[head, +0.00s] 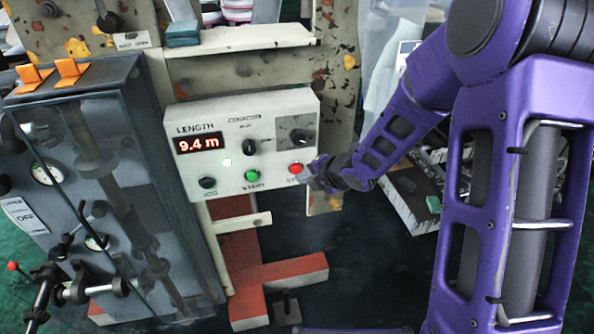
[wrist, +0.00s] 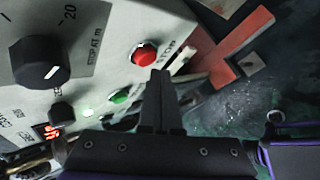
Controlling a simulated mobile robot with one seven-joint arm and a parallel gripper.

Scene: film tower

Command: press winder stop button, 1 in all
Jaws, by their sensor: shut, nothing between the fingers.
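The red stop button (head: 295,169) sits at the lower right of the white control panel (head: 222,112), by a partly hidden label. In the wrist view the red button (wrist: 144,54) is just up and left of my fingertips. My gripper (head: 317,168) is shut and empty, close to the right of the button in the head view. In the wrist view its closed fingers (wrist: 161,75) point toward the panel beside the button. I cannot tell whether they touch the panel. The green start button (head: 252,175) is left of the red one. The display (head: 198,143) reads 9.4 m.
A black knob (head: 208,182), a selector (head: 249,147) and a dial (head: 298,136) are on the panel. A grey cabinet (head: 90,170) with gauges stands at left. A red-orange frame (head: 290,270) lies below. A white shelf (head: 245,38) juts out above.

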